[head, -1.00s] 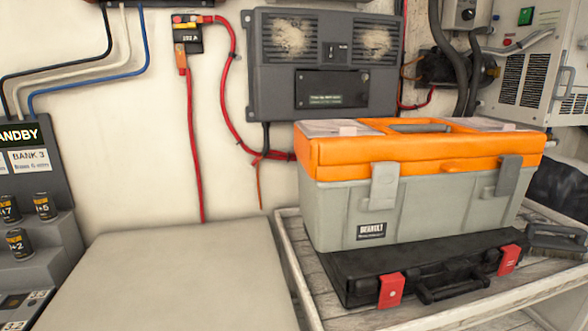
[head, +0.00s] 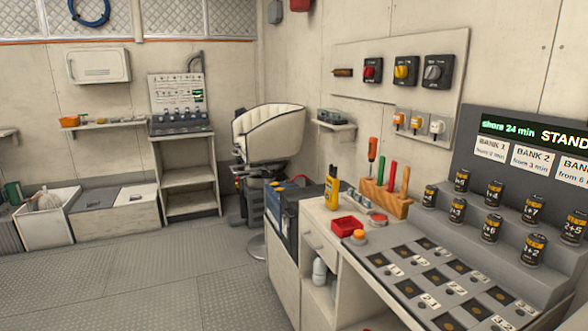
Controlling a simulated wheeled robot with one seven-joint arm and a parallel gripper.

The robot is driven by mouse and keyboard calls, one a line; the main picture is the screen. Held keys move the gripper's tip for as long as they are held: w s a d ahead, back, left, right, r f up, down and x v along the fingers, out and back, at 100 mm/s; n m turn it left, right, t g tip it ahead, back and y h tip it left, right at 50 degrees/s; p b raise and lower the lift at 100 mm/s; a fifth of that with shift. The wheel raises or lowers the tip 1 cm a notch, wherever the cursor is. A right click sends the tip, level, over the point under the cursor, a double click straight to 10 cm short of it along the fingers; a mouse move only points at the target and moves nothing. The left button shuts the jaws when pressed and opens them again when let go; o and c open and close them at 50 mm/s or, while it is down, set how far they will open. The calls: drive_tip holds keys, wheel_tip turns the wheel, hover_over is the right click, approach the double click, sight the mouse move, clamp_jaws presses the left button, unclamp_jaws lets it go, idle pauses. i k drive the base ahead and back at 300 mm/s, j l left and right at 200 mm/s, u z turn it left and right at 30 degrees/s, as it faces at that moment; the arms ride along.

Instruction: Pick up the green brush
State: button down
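I see nothing in the head view that I can make out as a green brush. A small green object (head: 13,191) stands at the far left edge, by the low bins; it is too small to tell what it is. A green-handled tool (head: 391,176) stands upright in a wooden block (head: 385,198) on the counter, between orange-red handled ones; its working end is hidden. My gripper is not in view.
A counter with a sloped battery panel (head: 450,285) and display (head: 535,135) fills the right. A white padded seat (head: 270,132) stands behind it. Shelves (head: 188,178) and low bins (head: 118,212) line the back left. The grey floor (head: 150,280) is clear.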

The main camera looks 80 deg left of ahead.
sight(381, 164)
drive_tip(key=i+u, duration=0.1)
drive_tip(key=u, duration=0.35)
drive_tip(key=i+j+u, duration=0.1)
drive_tip(key=u, duration=0.75)
drive_tip(key=i+u, duration=0.15)
drive_tip(key=u, duration=0.3)
drive_tip(key=i+l, duration=0.4)
drive_tip(key=i+z, duration=0.1)
drive_tip(key=z, duration=1.5)
drive_tip(key=u, duration=1.6)
drive_tip(key=i+j+z, duration=0.1)
drive_tip(key=j, duration=0.25)
drive_tip(key=i+j+z, duration=0.15)
drive_tip(key=j, duration=0.25)
drive_tip(key=i+j+z, duration=0.1)
drive_tip(key=i+j, duration=0.2)
drive_tip(key=i+j+z, duration=0.15)
drive_tip(key=j, duration=0.3)
drive_tip(key=i+j+z, duration=0.1)
drive_tip(key=j, duration=0.35)
